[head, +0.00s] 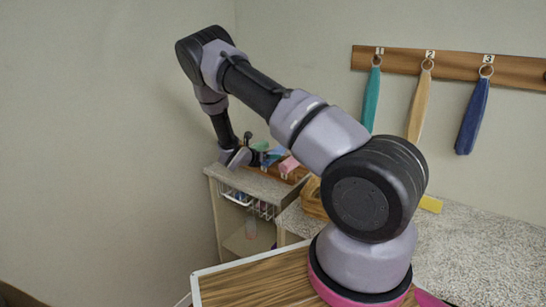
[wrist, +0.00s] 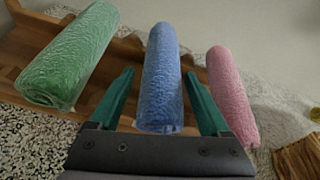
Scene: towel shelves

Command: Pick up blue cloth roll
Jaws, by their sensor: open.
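The blue cloth roll (wrist: 161,80) lies in the middle of the wrist view, on a wooden holder (wrist: 125,52), its near end toward me. My gripper (wrist: 160,90) is open, with one green finger on each side of the blue roll; I cannot tell whether they touch it. In the head view my gripper (head: 236,157) is at the end of my arm, low over the small shelf unit, beside the rolls. The blue roll shows there as a small patch (head: 272,157), partly hidden by my gripper.
A green roll (wrist: 70,55) lies left of the blue one and a pink roll (wrist: 231,95) right. The shelf unit (head: 262,186) has a wire basket below its top. A wicker basket (head: 314,199) stands to its right. Numbered hooks (head: 455,66) hold three hanging cloths on the wall.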

